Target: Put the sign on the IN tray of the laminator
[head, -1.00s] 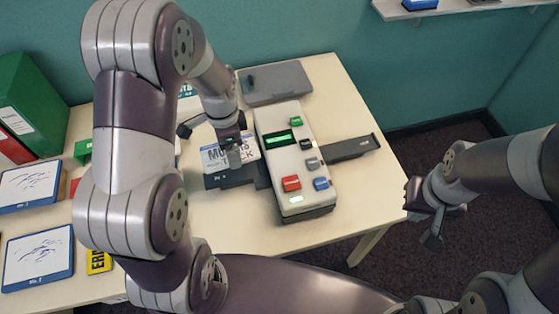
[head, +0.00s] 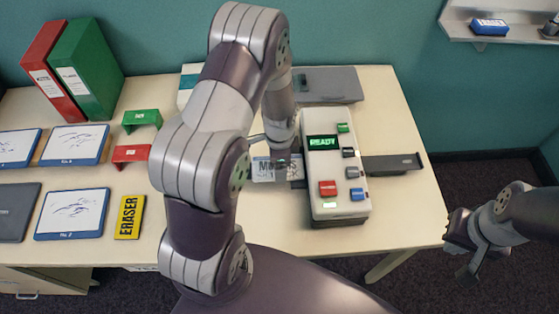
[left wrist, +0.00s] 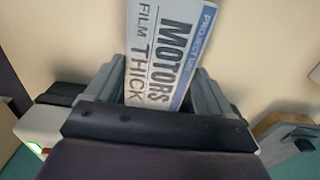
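The sign (head: 262,170), a pale plate with dark lettering, is over the IN tray (head: 298,184) at the left side of the laminator (head: 335,172). My left gripper (head: 281,160) covers its middle. In the left wrist view the sign (left wrist: 165,50) reads MOTORS and FILM THICK, and the gripper's fingers (left wrist: 155,85) meet both its long edges, shut on it. Whether the sign touches the tray is hidden. The laminator's display reads READY. My right gripper (head: 464,248) is open and empty, beyond the table's right edge.
A dark tray (head: 392,164) sticks out of the laminator's right side. A grey case (head: 328,84) lies behind it. Green (head: 141,120) and red (head: 131,154) stands, a yellow eraser (head: 129,217) and several whiteboards (head: 72,214) fill the left. Table in front of the laminator is clear.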

